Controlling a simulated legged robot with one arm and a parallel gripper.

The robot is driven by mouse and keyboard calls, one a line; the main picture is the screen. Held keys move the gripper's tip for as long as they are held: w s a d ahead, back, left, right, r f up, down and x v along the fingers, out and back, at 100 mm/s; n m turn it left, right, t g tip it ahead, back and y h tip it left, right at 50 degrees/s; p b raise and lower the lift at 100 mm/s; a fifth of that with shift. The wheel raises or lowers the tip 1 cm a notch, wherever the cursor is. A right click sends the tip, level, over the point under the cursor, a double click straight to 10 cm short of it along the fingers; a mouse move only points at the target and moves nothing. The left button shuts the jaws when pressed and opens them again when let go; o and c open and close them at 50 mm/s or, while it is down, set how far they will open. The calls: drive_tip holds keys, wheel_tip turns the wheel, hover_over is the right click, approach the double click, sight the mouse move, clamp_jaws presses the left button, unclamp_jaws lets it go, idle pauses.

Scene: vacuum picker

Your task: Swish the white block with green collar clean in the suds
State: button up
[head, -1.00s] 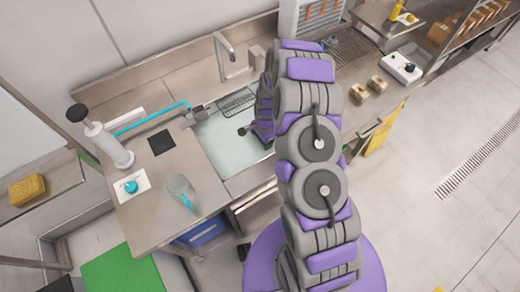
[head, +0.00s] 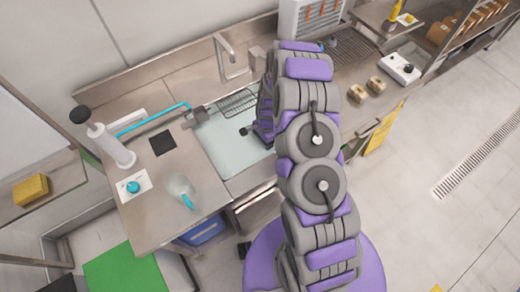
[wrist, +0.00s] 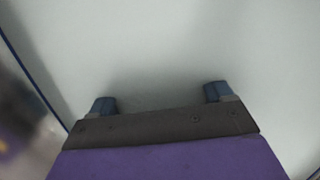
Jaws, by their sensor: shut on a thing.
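The sink (head: 225,150) holds pale, cloudy liquid. My arm reaches over its right part and hides that side. My gripper (head: 246,130) is low at the sink, with only a dark tip showing. In the wrist view its two blue-grey fingertips (wrist: 160,98) stand apart against a plain pale surface that fills most of the picture. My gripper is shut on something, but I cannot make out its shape. I cannot pick out the white block or a green collar in either view.
A faucet (head: 228,60) stands behind the sink and a wire rack (head: 237,102) lies at its back edge. Two tan blocks (head: 376,84) sit at right.

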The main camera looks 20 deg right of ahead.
drive_tip(key=shift+s+a+p, duration=0.25)
drive_tip(key=shift+s+a, duration=0.05)
drive_tip(key=shift+a, duration=0.65)
drive_tip(key=shift+s+a+p, duration=0.25)
drive_tip(key=shift+a, duration=0.7)
drive_tip(key=shift+d, duration=0.1)
drive_tip(key=shift+w+d+p, duration=0.25)
drive_tip(key=shift+w+d, duration=0.05)
drive_tip(key=shift+d, duration=0.65)
drive_tip(key=shift+w+d+p, duration=0.25)
drive_tip(key=shift+w+d, duration=0.05)
drive_tip(key=shift+d, duration=0.6)
drive_tip(key=shift+w+d+p, duration=0.25)
drive_tip(key=shift+w+d, duration=0.05)
drive_tip(key=shift+d, duration=0.65)
drive_tip(key=shift+a, duration=0.1)
drive_tip(key=shift+s+a+p, duration=0.2)
drive_tip(key=shift+s+a, duration=0.1)
drive_tip(key=shift+a, duration=0.65)
drive_tip(key=shift+s+a+p, duration=0.2)
drive_tip(key=shift+s+a, duration=0.15)
drive_tip(key=shift+a, duration=0.55)
drive_tip(key=shift+s+a+p, duration=0.2)
drive_tip(key=shift+s+a, duration=0.1)
drive_tip(key=shift+a, duration=0.65)
wheel_tip(320, 180, up, 19)
drive_tip(key=p, duration=0.9)
